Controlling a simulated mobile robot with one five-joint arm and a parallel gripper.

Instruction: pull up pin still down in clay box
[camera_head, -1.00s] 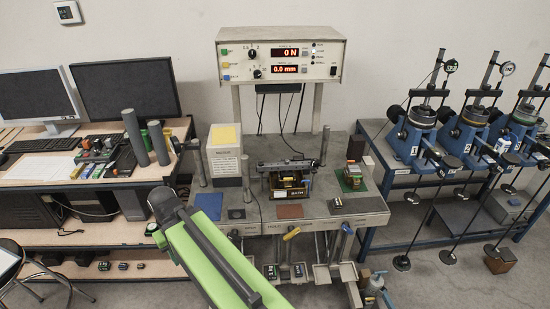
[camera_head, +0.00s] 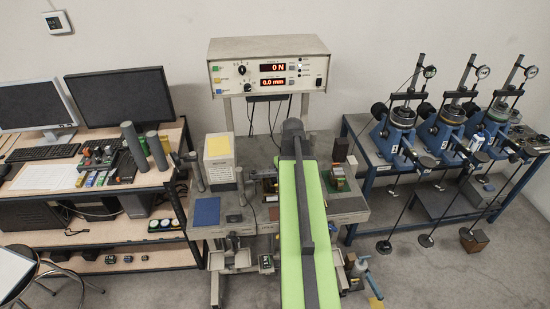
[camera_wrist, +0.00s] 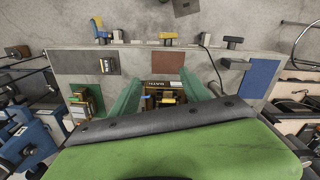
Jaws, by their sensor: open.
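A carriage box (camera_wrist: 160,88) with a "BATH" label stands mid-bench in the wrist view, with a yellow part (camera_wrist: 168,98) and brass-coloured parts on top. In the head view only its left part (camera_head: 268,186) shows beside my arm. A second small box (camera_wrist: 86,104) stands on a green mat at left in the wrist view; it is right of my arm in the head view (camera_head: 338,178). I cannot tell which is the clay box, or which pins are up or down. My gripper (camera_wrist: 163,84) is open and empty; its green fingers flank the carriage box from above.
The bench (camera_wrist: 215,62) bears a brown mat (camera_wrist: 168,67), a blue mat (camera_wrist: 261,78) and a dark pad (camera_wrist: 98,62). A control unit (camera_head: 268,70) reading 0 N and 0.0 mm stands behind. Blue presses (camera_head: 397,130) are right, a desk with monitors (camera_head: 121,97) left.

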